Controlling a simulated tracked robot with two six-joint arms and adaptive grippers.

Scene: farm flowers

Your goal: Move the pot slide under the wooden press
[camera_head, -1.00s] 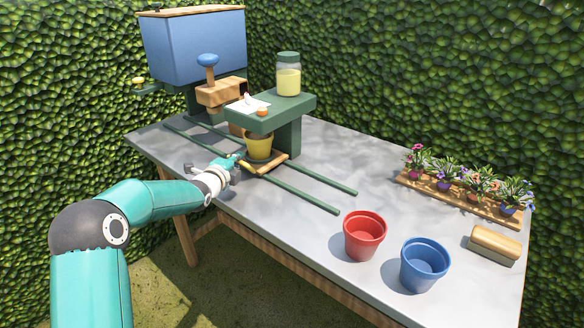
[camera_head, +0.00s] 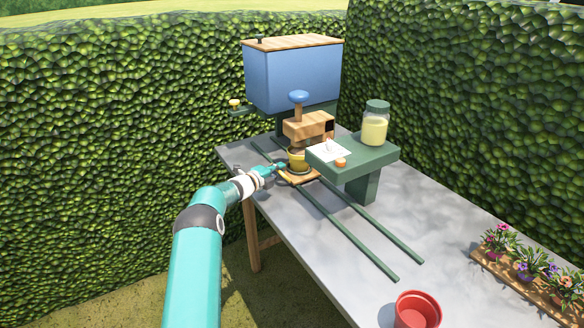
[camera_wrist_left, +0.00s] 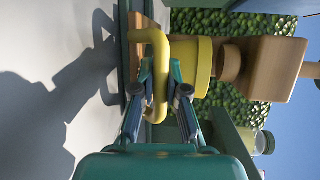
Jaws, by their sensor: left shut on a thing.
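The pot slide (camera_head: 305,177) is a wooden board on two green rails, carrying a yellow pot (camera_head: 298,164). The wooden press (camera_head: 306,127), with a blue knob, stands just above the pot in the head view. In the left wrist view, turned sideways, the press's round plunger (camera_wrist_left: 230,63) lines up closely with the pot (camera_wrist_left: 204,66), with the wooden block behind it. Exact centring is hard to tell. My left gripper (camera_head: 280,168) is shut on the slide's yellow curved handle (camera_wrist_left: 159,60), at the table's left edge. My right gripper is not in view.
A blue bin (camera_head: 295,78) stands behind the press. The near rails (camera_head: 345,225) are clear. A red pot (camera_head: 416,311) and a flower tray (camera_head: 500,268) are farther right.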

